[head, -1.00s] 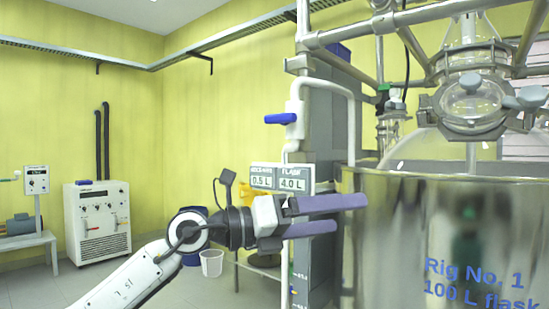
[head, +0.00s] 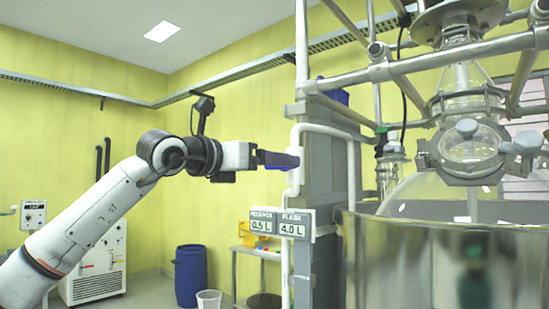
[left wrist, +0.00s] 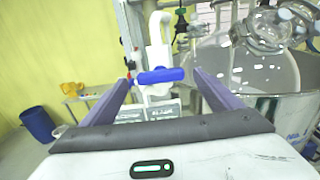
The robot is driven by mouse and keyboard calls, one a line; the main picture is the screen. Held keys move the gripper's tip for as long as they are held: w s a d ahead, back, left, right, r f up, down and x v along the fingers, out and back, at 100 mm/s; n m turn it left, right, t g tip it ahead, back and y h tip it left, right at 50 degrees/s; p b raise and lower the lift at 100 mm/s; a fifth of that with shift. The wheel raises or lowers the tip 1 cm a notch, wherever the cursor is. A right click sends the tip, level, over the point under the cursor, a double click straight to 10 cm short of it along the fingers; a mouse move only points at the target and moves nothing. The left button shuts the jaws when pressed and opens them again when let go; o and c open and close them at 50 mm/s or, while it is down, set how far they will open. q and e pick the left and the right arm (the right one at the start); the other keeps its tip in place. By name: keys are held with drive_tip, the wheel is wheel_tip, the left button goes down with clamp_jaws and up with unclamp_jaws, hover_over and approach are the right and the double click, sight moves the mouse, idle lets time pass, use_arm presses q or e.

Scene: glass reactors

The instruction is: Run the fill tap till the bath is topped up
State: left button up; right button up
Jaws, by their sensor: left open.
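The fill tap's blue handle (left wrist: 160,75) lies level across the white tap pipe in the left wrist view, between my open fingers with a gap on each side. In the head view my left gripper (head: 293,160) is raised at the white pipe (head: 323,127), and its fingers mostly cover the handle. Contact cannot be told. The shiny metal bath (head: 395,250) stands at the right with a large glass flask (head: 418,193) in it. Its water level is hidden. My right gripper is out of view.
A two-part display (head: 280,223) below the tap reads 0.5 L and 4.0 L; the left label is blurred. Metal frame bars (head: 420,68) cross above the bath. A blue drum (head: 190,276) and a white bin (head: 208,300) stand on the floor behind.

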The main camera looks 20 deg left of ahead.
use_arm(q)
drive_tip(key=x, duration=0.3)
drive_tip(key=shift+p, duration=0.35)
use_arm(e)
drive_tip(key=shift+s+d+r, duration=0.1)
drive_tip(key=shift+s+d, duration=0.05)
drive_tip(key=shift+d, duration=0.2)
use_arm(q)
drive_tip(key=c, duration=1.1)
drive_tip(key=shift+o, duration=0.2)
drive_tip(key=shift+f, duration=0.1)
